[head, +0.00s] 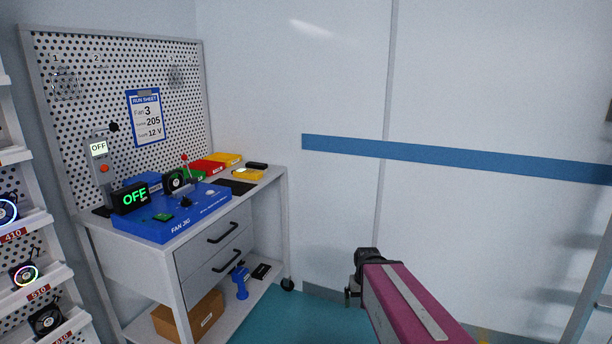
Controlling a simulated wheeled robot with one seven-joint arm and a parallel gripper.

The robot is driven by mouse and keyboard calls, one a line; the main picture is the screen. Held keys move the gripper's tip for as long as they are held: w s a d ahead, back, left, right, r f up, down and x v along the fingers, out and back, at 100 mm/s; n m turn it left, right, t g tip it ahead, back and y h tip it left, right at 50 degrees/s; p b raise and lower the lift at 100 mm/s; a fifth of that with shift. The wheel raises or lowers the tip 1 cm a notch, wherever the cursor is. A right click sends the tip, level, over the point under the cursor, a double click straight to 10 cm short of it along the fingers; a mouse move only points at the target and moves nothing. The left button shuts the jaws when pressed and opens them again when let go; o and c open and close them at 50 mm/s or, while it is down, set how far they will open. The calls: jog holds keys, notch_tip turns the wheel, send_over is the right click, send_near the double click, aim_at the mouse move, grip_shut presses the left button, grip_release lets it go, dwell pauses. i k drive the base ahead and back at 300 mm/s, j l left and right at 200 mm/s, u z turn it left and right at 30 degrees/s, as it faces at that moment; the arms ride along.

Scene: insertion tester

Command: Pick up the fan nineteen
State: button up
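No fan in view carries a readable number nineteen, so I cannot tell which one it is. A small black fan (174,181) stands upright at the back of the blue fan jig (160,228) on the workbench. On the rack at the left edge are a fan with a blue-lit ring (8,211), a fan with a multicoloured ring (25,274) and a dark fan (46,318). My gripper (352,291) is at the end of my magenta arm, over the floor right of the bench and apart from all the fans. Its fingers are too small and dark to read.
The workbench (262,187) has a pegboard (60,130) behind it and two drawers (222,234). A display reading OFF (131,198) stands by the jig. Red and yellow bins (208,167) sit at the back. A cardboard box (188,318) lies below. The floor right of the bench looks clear.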

aim_at(173, 181)
jog(key=u, duration=1.45)
jog(key=j+z, duration=0.15)
